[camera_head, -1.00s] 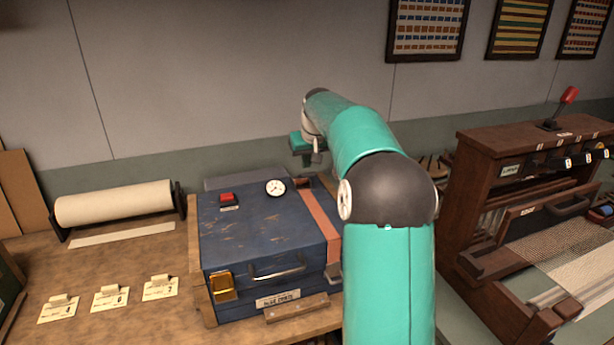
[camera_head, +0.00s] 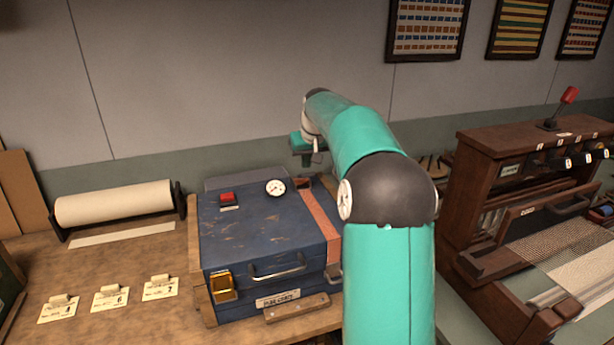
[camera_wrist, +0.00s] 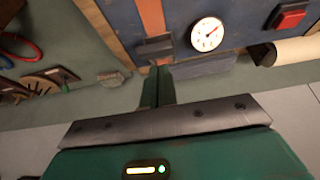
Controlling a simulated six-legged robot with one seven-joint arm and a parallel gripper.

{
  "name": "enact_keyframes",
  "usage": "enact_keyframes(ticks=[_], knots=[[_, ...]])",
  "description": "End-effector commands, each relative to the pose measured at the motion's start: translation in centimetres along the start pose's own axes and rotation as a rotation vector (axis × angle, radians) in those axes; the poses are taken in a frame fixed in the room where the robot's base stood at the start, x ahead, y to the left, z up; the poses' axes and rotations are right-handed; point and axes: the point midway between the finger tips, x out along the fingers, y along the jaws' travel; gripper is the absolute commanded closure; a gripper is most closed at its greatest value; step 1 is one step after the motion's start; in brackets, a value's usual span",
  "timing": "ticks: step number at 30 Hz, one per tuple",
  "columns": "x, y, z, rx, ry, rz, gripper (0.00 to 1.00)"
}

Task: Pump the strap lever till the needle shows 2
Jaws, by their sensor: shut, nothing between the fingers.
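The blue case (camera_head: 265,240) stands on the bench with a reddish-brown strap (camera_head: 321,216) over its right side. A white round gauge (camera_head: 275,187) sits on the lid; it also shows in the wrist view (camera_wrist: 207,34), its needle slanting toward the upper right, its figures too small to read. A dark grey block (camera_wrist: 155,47), which looks like the strap lever, lies across the strap at the case's far edge. My gripper (camera_wrist: 157,72) is shut and empty, its fingertips just beyond this block; I cannot tell whether they touch. In the head view my arm hides part of the case's right side.
A red button (camera_head: 228,197) sits on the lid left of the gauge. A paper roll (camera_head: 115,203) and several numbered tags (camera_head: 110,297) lie to the left. A wooden loom (camera_head: 520,200) stands close on the right. The wall is behind the bench.

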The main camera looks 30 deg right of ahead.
Motion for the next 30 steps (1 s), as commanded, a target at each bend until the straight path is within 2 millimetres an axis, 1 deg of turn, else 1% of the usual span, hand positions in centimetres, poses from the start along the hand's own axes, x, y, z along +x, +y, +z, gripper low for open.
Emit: enact_keyframes(ticks=[14,30], knots=[[0.1,0.0,0.1,0.000,0.000,0.000,1.00],[2.0,0.0,1.4,0.000,-0.001,0.000,1.00]])
